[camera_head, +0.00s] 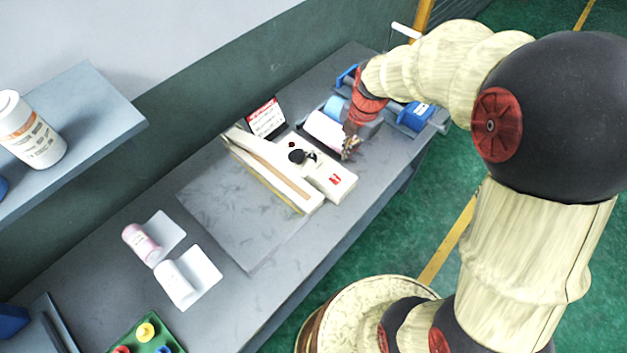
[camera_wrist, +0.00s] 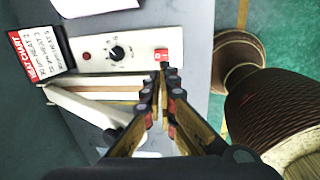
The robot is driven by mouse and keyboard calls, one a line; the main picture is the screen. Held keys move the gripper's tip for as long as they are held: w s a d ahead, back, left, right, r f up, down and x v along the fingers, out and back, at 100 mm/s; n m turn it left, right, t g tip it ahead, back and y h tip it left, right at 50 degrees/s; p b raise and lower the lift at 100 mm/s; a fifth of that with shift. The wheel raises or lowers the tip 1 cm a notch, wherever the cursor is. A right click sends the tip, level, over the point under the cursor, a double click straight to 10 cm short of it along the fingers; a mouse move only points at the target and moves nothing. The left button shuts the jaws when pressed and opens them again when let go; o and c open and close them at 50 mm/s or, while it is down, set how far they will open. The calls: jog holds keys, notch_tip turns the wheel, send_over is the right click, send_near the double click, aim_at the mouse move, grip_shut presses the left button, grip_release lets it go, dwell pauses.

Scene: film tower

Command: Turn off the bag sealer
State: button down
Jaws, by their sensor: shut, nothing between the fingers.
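The bag sealer (camera_head: 318,178) is a cream unit with a long sealing arm, standing on a grey mat on the bench. Its control panel shows in the wrist view (camera_wrist: 185,42). The panel has a black dial (camera_wrist: 117,52), a small red round light or button (camera_wrist: 86,55) and a red switch (camera_wrist: 161,55) at its right end. The switch also shows in the head view (camera_head: 335,178). My gripper (camera_head: 349,151) is shut and empty. In the wrist view its fingertips (camera_wrist: 163,78) appear just below the switch; contact cannot be told. The switch's position is unclear.
A heat chart card (camera_head: 266,118) stands behind the sealer. A white roll (camera_head: 326,130) and a blue-ended holder (camera_head: 415,117) lie near my gripper. Two small rolls (camera_head: 141,243) (camera_head: 175,284) rest on white sheets to the left. A shelf (camera_head: 95,105) holds a white bottle (camera_head: 30,132).

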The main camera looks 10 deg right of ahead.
aim_at(335, 178)
jog(key=shift+s+a, duration=0.15)
jog(key=shift+a, duration=0.05)
jog(key=shift+f, duration=0.15)
jog(key=f, duration=0.4)
jog(key=w+a+f+b, duration=0.1)
jog(key=f, duration=0.8)
jog(key=shift+w+a+f+b, duration=0.2)
jog(key=shift+w+f+b, duration=0.1)
jog(key=shift+w+f, duration=0.1)
jog(key=shift+r+p, duration=0.1)
jog(key=shift+p, duration=0.4)
